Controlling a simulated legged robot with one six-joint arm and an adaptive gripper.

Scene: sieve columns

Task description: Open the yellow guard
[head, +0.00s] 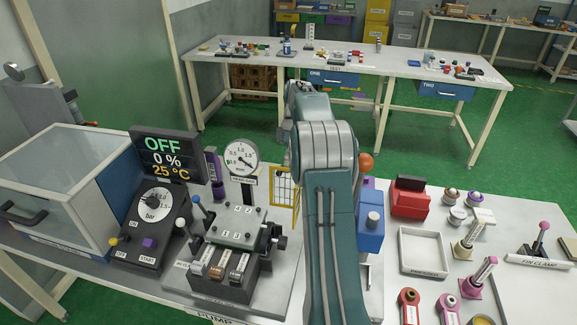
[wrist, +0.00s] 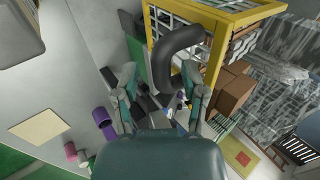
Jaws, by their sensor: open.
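The yellow guard (wrist: 218,62) is a yellow frame with pale mesh, filling the top middle of the wrist view. A thick black curved handle (wrist: 180,45) stands out from it. In the head view only a strip of yellow mesh guard (head: 283,187) shows left of my arm, which hides the rest. My gripper (wrist: 163,88) is open, its two fingers on either side of the handle's lower end in the wrist view. I cannot tell whether they touch the handle. Nothing is held. My gripper is hidden behind my arm in the head view.
Brown blocks (wrist: 234,92) sit beside the guard's frame.

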